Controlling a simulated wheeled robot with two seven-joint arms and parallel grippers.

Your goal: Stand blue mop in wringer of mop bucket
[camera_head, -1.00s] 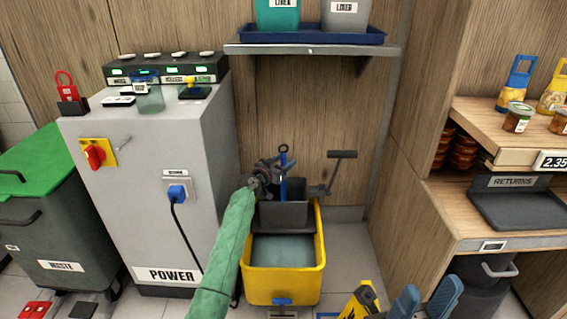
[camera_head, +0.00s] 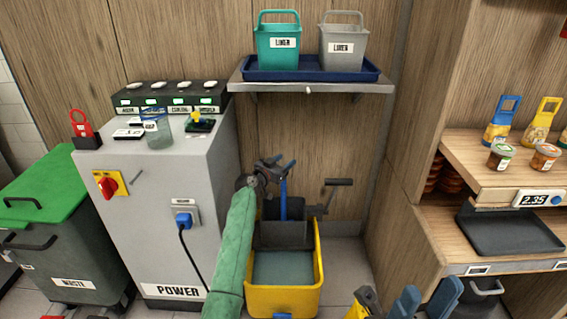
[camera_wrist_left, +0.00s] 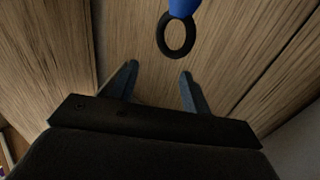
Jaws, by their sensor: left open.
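The blue mop (camera_head: 283,205) stands upright, its handle rising from the dark wringer (camera_head: 282,235) of the yellow mop bucket (camera_head: 284,300). Its head is hidden inside. The black ring (camera_wrist_left: 177,37) at the handle's top shows in the left wrist view, beyond the fingertips and apart from them. My left gripper (camera_head: 278,163) is open and empty at the height of the handle's top, overlapping it in the head view. It also shows in the left wrist view (camera_wrist_left: 158,82). My right gripper (camera_head: 425,297) is at the bottom right, fingers apart, with nothing visible between them.
A grey power cabinet (camera_head: 150,225) stands left of the bucket, and a wall shelf (camera_head: 310,87) with two pails hangs above. A wooden counter (camera_head: 400,235) bounds the right. A yellow object (camera_head: 366,302) shows low near my right gripper. A crank handle (camera_head: 338,183) sticks out from the wringer.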

